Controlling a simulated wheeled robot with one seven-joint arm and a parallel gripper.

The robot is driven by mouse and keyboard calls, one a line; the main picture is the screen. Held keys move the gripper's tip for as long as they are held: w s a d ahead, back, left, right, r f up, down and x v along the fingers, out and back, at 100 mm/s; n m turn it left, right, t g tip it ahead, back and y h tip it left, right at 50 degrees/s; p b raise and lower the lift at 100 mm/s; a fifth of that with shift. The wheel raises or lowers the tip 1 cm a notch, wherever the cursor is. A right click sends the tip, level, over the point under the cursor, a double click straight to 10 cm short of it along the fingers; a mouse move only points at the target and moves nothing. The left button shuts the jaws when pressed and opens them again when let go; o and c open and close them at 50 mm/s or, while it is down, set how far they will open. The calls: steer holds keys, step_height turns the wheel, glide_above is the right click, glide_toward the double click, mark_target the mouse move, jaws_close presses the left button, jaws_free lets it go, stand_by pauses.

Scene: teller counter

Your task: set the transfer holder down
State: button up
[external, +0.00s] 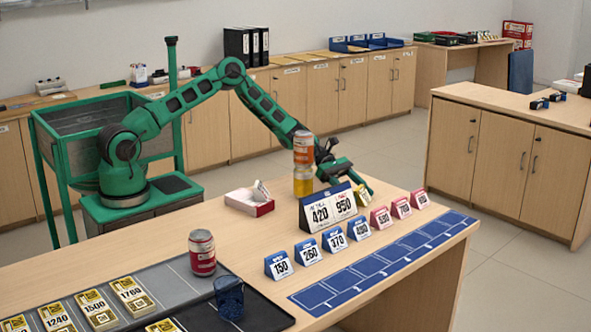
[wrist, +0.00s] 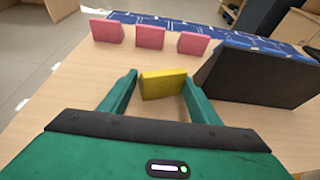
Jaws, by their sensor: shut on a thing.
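My gripper (wrist: 160,88) is shut on a small yellow holder (wrist: 163,84), which sits between the two green fingers in the wrist view. I take it to be the transfer holder. In the external view my gripper (external: 343,172) is over the far side of the counter, behind the large dark-blue sign. The large sign (wrist: 260,78) stands close to the right of my right finger in the wrist view.
Pink holders (wrist: 150,37) stand beyond the yellow one, with blue holders (external: 308,252) along the same row. A blue marked strip (external: 383,262) lies along the counter edge. Bare wood surrounds the fingers.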

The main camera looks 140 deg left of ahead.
steer(key=shift+f, duration=0.1)
steer(key=o, duration=1.1)
steer(key=shift+c, duration=0.2)
steer(key=v, duration=0.3)
steer(key=shift+a, duration=0.1)
step_height(320, 180, up, 6)
steer(key=shift+f, duration=0.2)
steer(key=shift+r, duration=0.75)
